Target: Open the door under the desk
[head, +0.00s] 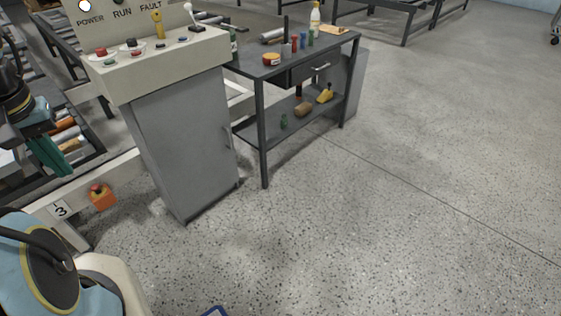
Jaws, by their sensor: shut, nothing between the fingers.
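The grey door (185,145) fills the front of the cabinet under the cream control desk (160,65). It looks closed, flush with its frame.
A dark workbench (300,65) with a drawer, bottles and a lower shelf stands right of the cabinet. A roller conveyor (70,130) runs on the left, with an orange emergency-stop box (102,197) on its frame.

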